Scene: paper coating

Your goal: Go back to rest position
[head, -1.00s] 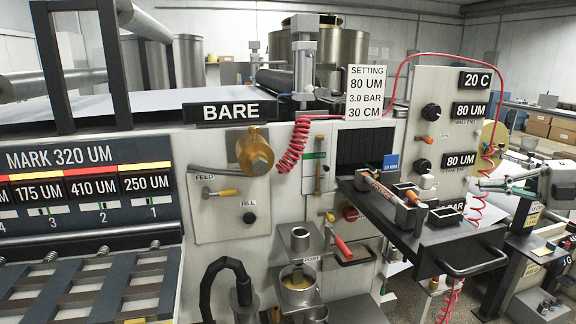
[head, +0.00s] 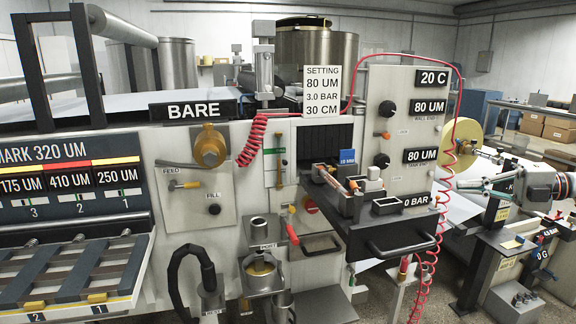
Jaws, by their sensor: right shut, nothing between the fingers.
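My right gripper (head: 488,187) is at the right edge of the head view, its arm coming in from the right and its fingers pointing left. It is shut with nothing between the fingers. It appears in front of the low bench on the right, to the right of the coating machine's drawer (head: 390,238) and apart from it. My left gripper is not in view.
The open drawer juts out from the machine, with small trays (head: 386,205) and a blue-labelled block on it. A red coiled hose (head: 440,230) hangs beside it. A yellow-ended roll (head: 467,140) stands at the right. Grey floor shows below the drawer.

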